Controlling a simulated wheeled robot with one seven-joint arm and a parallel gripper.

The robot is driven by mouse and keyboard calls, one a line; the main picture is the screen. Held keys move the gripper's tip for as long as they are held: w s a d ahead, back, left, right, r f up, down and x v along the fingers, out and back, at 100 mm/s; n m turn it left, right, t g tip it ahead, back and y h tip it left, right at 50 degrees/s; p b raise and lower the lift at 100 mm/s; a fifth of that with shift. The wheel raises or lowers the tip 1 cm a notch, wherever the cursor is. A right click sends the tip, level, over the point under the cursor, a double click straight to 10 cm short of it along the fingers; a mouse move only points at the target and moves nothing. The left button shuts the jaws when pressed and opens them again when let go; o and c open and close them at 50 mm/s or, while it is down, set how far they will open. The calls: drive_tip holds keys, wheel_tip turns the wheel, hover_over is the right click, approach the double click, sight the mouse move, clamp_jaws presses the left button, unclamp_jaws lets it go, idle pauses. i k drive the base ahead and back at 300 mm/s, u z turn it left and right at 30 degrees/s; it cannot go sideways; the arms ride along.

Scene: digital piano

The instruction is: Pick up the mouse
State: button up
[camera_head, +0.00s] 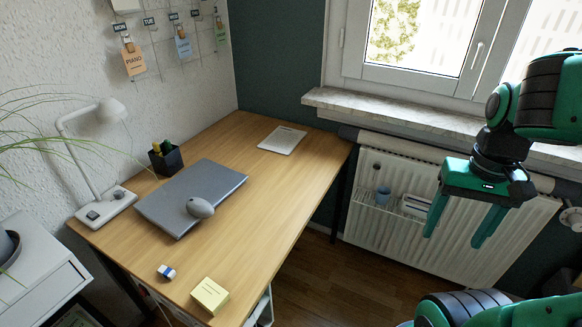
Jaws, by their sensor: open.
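The mouse (200,207) is grey and rounded, and it rests on top of the closed grey laptop (215,181), near the laptop's front right side. The laptop lies on the wooden desk (262,215). My gripper (453,236) is green with two fingers pointing down. It is open and empty, well to the right of the desk, in front of the radiator. The mouse is fully visible and apart from my gripper.
A white lamp (105,204), a dark pen holder (166,160), a blue-white eraser (166,272), a yellow note pad (210,295) and a white tablet-like item (282,140) are on the desk. The desk's right part is clear. A radiator (400,235) stands under the window.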

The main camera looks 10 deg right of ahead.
sight(199, 209)
drive_tip(key=z, duration=1.35)
drive_tip(key=i, duration=0.45)
drive_tip(key=u, duration=1.3)
